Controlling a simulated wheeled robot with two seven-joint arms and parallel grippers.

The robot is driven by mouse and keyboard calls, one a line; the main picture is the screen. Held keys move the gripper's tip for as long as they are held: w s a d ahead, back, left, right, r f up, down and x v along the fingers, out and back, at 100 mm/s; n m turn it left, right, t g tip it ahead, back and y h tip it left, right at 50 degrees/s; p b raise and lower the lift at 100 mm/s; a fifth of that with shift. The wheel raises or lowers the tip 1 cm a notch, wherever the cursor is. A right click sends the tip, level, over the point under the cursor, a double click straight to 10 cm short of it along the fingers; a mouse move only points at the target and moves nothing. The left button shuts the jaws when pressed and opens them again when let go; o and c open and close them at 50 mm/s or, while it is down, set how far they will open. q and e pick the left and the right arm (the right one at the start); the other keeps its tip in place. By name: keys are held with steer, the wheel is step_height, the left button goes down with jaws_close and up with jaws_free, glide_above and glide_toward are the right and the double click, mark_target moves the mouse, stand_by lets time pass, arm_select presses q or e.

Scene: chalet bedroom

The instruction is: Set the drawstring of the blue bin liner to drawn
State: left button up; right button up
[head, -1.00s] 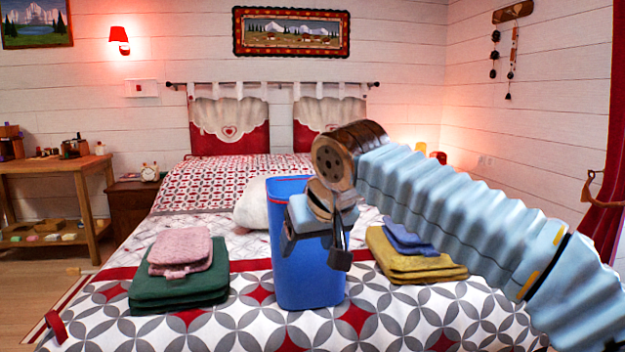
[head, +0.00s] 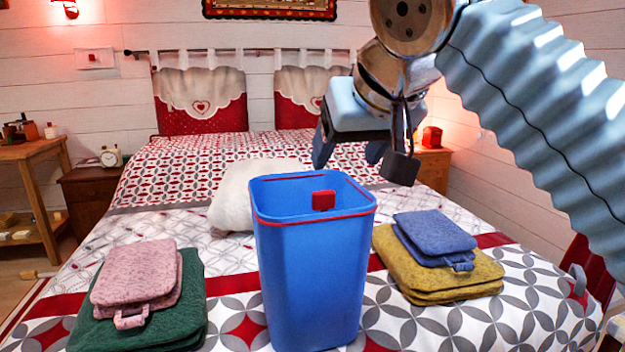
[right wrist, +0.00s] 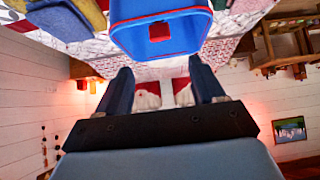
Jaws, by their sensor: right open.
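The blue bin liner (head: 305,270) stands upright on the bed, open at the top, with a red band around its rim. A red tab (head: 323,200) shows at the rim's inner far side in the head view; it also shows in the right wrist view (right wrist: 159,31). My right gripper (head: 347,152) is above the far right side of the rim, apart from the bin liner. Its two fingers are spread with nothing between them in the right wrist view (right wrist: 163,80). My left gripper is in neither current view.
Folded pink (head: 137,272) and green (head: 190,305) cloths lie left of the liner. Folded blue (head: 435,236) and yellow (head: 440,283) ones lie right. A white pillow-like thing (head: 245,190) is behind it.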

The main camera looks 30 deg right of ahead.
mark_target(324, 191)
steer(key=b+x, duration=0.3)
steer(key=x, duration=1.1)
steer(key=shift+w, duration=0.1)
